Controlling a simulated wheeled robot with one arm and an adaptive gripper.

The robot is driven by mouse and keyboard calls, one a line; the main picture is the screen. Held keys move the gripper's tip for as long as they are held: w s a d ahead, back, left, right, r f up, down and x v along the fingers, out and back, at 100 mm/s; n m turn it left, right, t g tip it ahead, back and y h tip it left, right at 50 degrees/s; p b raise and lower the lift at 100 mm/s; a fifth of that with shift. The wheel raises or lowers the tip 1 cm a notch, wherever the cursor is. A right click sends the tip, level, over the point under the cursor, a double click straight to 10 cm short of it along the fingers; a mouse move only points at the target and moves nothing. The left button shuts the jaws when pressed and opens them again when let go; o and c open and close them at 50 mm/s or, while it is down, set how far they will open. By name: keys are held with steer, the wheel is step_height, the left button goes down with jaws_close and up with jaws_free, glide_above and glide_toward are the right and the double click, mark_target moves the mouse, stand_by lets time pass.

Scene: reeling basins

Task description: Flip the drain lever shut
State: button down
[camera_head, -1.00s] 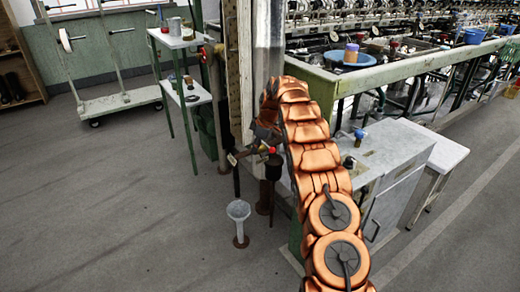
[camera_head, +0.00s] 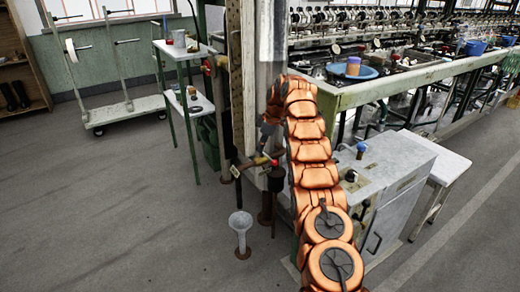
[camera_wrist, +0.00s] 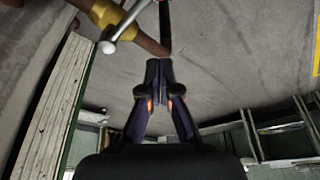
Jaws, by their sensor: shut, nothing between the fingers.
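In the wrist view a yellow valve body (camera_wrist: 112,20) sits on a brown pipe at the top. A grey rod with a ball end (camera_wrist: 107,47), which looks like the drain lever, crosses it at a slant. My gripper (camera_wrist: 158,65) is shut and empty. Its fingertips lie just below the end of the brown pipe and to the right of the rod's ball end, apart from the rod in the picture. In the head view the yellow valve (camera_head: 262,160) is small beside the post, with a red tip at its right. My gripper (camera_head: 267,138) shows dark just above it, partly hidden by my arm.
A tall post (camera_head: 236,90) stands right behind the valve. A pale funnel (camera_head: 240,222) stands on the floor below. A grey cabinet (camera_head: 400,180) and the green-edged basin bench (camera_head: 400,82) are to the right.

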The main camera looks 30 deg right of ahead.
steer(key=p+v, duration=0.2)
steer(key=p, duration=0.1)
steer(key=p+v, duration=0.1)
steer(key=shift+w+d+r, duration=0.3)
steer(key=shift+r, duration=0.05)
stand_by(0.3)
stand_by(0.5)
